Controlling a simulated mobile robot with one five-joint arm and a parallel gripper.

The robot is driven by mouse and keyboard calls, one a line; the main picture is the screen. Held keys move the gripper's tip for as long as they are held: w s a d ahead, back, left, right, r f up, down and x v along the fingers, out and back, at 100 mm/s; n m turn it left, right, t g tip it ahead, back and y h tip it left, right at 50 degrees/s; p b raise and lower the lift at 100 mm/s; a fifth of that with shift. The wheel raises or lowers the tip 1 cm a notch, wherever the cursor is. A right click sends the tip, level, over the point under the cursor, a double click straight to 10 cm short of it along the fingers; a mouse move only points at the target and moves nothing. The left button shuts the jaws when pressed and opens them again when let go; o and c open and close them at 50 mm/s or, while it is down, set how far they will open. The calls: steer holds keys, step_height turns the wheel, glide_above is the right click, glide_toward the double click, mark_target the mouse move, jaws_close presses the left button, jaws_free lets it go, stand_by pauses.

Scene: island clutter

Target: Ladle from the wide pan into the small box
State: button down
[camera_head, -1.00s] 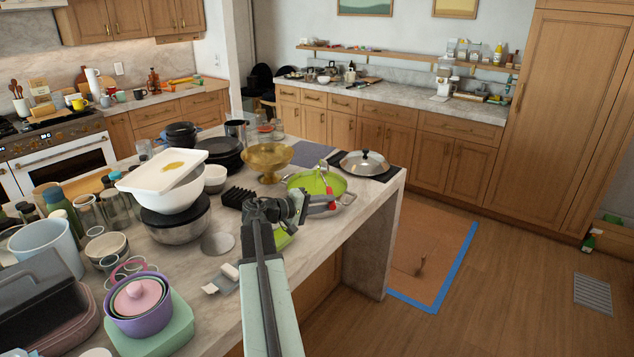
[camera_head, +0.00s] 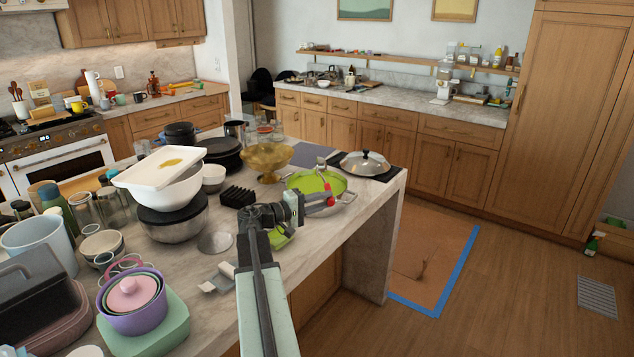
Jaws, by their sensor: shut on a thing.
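The wide pan (camera_head: 301,183) is lime green inside and sits near the far right end of the island. My gripper (camera_head: 328,195) is at the pan's near right side, low over its rim, and shut on the ladle. The ladle (camera_head: 321,164) shows as a small grey piece standing up above the red part at my jaws; its lower part is hidden or too small to tell. A small lime-green box (camera_head: 283,238) is at the island's near edge, partly hidden behind my arm. I cannot see inside it.
A lidded pan (camera_head: 363,164) stands just right of the wide pan. A gold bowl (camera_head: 267,160) and a black rack (camera_head: 237,196) are to the left. White bowls, a purple pot (camera_head: 134,304) and several jars crowd the left.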

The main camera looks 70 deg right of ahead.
steer(key=shift+w+f+b, duration=0.1)
steer(key=shift+f+b, duration=0.1)
steer(key=shift+b, duration=0.25)
steer(key=shift+r+h, duration=0.2)
steer(key=shift+h, duration=0.1)
steer(key=shift+r, duration=0.1)
steer(key=y+p, duration=0.1)
steer(key=p, duration=0.2)
steer(key=s+m+t+y+p, duration=0.1)
steer(key=p, duration=0.2)
steer(key=t+y+p, duration=0.1)
steer(key=p, duration=0.1)
steer(key=shift+s+d+r+p, duration=0.15)
steer(key=shift+d+r+p, duration=0.1)
steer(key=shift+r+p, duration=0.15)
steer(key=shift+s+d+f+m+t+y+p, duration=0.1)
steer(key=shift+s+m+t+y+p, duration=0.15)
steer(key=shift+t+p, duration=0.45)
steer(key=shift+s+d+f+m+y+p, duration=0.1)
steer(key=shift+f+m+y+p, duration=0.35)
steer(key=shift+p, duration=0.5)
steer(key=shift+f+t, duration=0.25)
steer(key=shift+t, duration=0.05)
